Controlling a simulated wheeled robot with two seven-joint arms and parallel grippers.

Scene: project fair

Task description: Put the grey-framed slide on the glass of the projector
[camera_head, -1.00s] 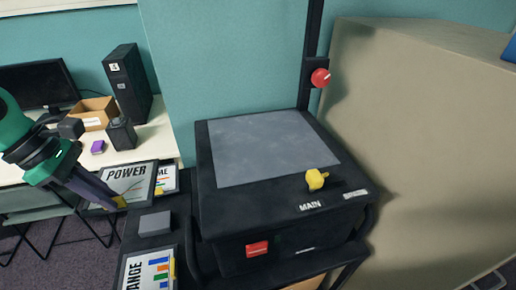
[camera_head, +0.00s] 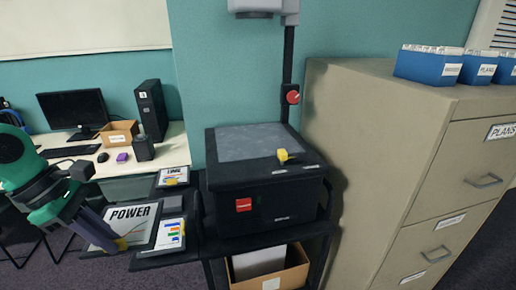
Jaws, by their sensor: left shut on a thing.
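The slide marked POWER (camera_head: 128,218) has a dark grey frame and a white sheet. My left gripper (camera_head: 119,243) is shut on its lower edge and holds it at the left, beside the projector's stand. The black projector (camera_head: 260,205) stands right of it. Two other slides lie left of the projector: one with a partly hidden title (camera_head: 173,177), and one with coloured bars (camera_head: 171,236), partly behind the held slide. My right gripper is out of view.
The projector's post (camera_head: 288,78) with a red knob (camera_head: 292,97) rises behind the glass to a white head (camera_head: 262,7). A beige filing cabinet (camera_head: 385,140) stands close on the right. A desk (camera_head: 165,157) with a monitor is at the back left.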

